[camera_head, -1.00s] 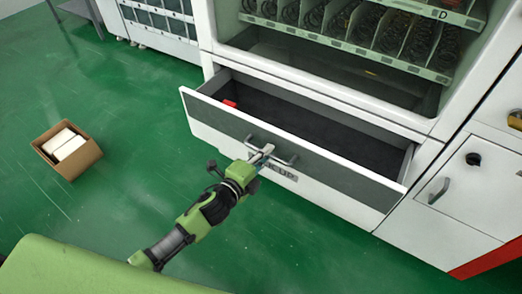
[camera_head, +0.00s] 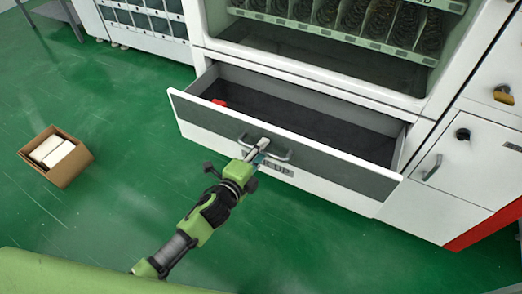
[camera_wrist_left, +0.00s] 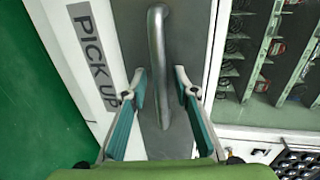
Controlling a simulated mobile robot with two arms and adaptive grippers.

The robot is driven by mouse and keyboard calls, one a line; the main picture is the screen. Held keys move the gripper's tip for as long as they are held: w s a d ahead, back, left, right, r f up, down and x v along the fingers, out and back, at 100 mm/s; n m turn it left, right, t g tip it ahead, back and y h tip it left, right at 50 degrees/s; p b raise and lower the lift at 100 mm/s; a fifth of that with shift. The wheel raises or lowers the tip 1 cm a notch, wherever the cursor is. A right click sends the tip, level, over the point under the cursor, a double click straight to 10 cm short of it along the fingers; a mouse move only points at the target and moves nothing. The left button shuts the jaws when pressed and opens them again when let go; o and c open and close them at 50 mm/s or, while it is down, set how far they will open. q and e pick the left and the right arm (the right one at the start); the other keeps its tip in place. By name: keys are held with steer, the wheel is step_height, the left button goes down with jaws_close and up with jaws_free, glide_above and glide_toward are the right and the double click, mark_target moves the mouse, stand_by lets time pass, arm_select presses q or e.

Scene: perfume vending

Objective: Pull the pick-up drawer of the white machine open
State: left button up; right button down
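The white machine's pick-up drawer (camera_head: 280,143) stands well open in the head view, its dark interior showing. Its front has a grey panel, a metal bar handle (camera_head: 279,155) and a "PICK UP" label, partly hidden by my gripper. My left gripper (camera_head: 260,150) is at the handle. In the left wrist view the handle (camera_wrist_left: 158,45) runs between the two fingers of the left gripper (camera_wrist_left: 161,75). The fingertips are apart, one on each side of the bar, with small gaps showing. My right gripper is in neither view.
A small red thing (camera_head: 219,102) lies in the drawer's left end. A cardboard box (camera_head: 70,165) with white packs stands on the green floor at left. A cabinet door (camera_head: 470,160) with a handle is right of the drawer. The floor between box and drawer is clear.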

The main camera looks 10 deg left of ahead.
arm_select(q)
steer(key=shift+s, duration=0.15)
steer(key=v, duration=1.1)
steer(key=shift+s, duration=0.35)
steer(key=shift+a, duration=0.15)
